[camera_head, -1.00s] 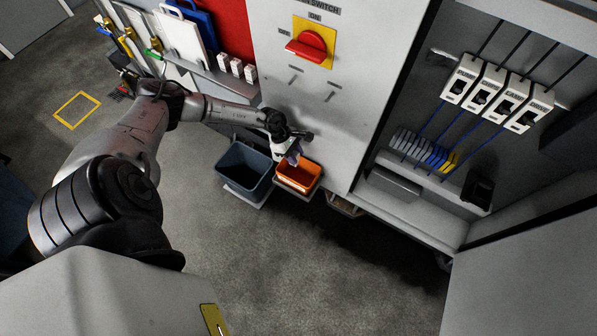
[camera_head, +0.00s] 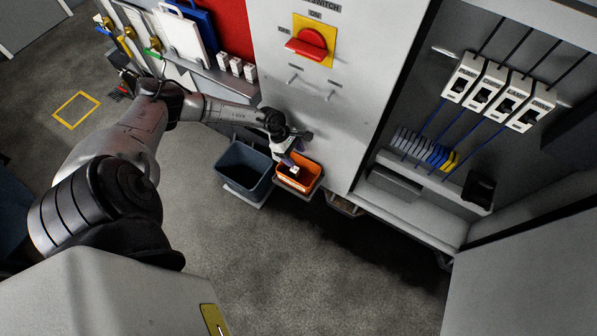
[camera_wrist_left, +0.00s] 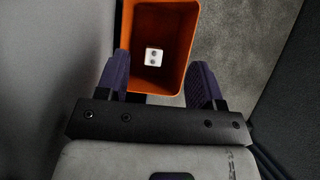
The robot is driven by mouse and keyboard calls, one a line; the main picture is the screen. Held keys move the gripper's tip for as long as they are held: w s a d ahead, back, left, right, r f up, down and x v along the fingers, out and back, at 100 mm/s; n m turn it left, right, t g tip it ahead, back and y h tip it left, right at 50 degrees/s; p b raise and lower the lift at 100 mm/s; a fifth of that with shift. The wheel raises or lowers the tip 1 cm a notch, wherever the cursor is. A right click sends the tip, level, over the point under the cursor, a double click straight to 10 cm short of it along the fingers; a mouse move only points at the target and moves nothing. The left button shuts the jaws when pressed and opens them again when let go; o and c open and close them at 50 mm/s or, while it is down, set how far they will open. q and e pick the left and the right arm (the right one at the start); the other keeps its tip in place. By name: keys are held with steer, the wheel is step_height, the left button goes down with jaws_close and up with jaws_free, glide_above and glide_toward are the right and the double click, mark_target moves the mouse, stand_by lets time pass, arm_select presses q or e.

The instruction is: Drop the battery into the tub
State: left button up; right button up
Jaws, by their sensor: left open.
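The orange tub (camera_head: 311,183) hangs low at the front of the grey cabinet, and its rim also shows in the left wrist view (camera_wrist_left: 193,22). The battery is apart from the fingers. My right gripper is not in view.
A dark grey bin (camera_head: 243,168) stands directly left of the tub. The cabinet front with a red rotary switch (camera_head: 306,45) rises behind. An open cabinet with white breakers (camera_head: 495,92) is at right. The floor in front is clear.

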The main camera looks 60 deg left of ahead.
arm_select(q)
steer(key=b+v, duration=0.2)
steer(key=v, duration=1.1)
steer(key=shift+r, duration=0.25)
steer(key=shift+a, duration=0.1)
